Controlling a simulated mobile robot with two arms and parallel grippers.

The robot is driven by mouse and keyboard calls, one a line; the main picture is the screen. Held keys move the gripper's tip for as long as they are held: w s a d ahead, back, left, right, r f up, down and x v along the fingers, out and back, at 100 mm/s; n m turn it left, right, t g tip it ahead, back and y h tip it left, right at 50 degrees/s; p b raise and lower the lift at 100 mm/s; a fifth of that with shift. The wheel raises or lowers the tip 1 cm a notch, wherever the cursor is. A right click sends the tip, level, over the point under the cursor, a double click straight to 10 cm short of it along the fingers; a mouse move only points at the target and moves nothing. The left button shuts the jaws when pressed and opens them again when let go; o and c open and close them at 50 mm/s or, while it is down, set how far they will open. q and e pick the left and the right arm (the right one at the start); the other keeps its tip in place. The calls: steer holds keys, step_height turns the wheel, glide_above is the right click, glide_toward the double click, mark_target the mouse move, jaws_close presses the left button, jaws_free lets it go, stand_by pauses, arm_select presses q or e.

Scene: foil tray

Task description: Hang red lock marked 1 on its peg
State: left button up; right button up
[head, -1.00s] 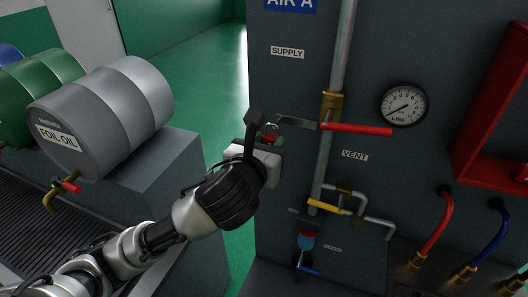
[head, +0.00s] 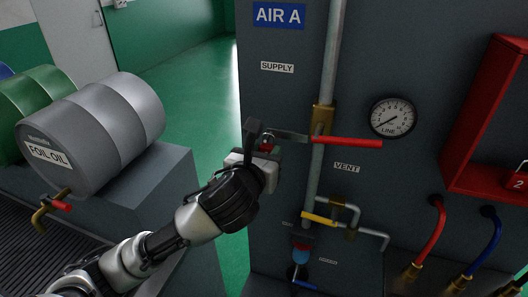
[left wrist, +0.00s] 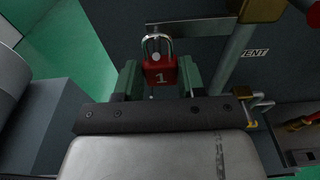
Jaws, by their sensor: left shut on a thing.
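The red lock marked 1 (left wrist: 161,73) is upright between the fingers of my left gripper (left wrist: 159,80) in the left wrist view. My left gripper is shut on the lock's body, and the metal shackle points up. The shackle overlaps the end of a flat metal tab (left wrist: 195,27); I cannot tell if it passes through it. In the head view, the gripper (head: 262,150) is by the supply valve, with a bit of the red lock (head: 268,147) showing. The lock's peg cannot be made out. My right gripper is not in view.
A red open box (head: 462,178) with a tag or lock marked 2 (head: 516,182) is on the panel at right. The red supply handle (head: 348,142), vertical pipe (head: 318,170), yellow vent handle (head: 319,219) and gauge (head: 392,117) stand out from the panel. A grey drum (head: 95,130) is at left.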

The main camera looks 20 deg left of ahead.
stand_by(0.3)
arm_select(q)
steer(key=o, duration=1)
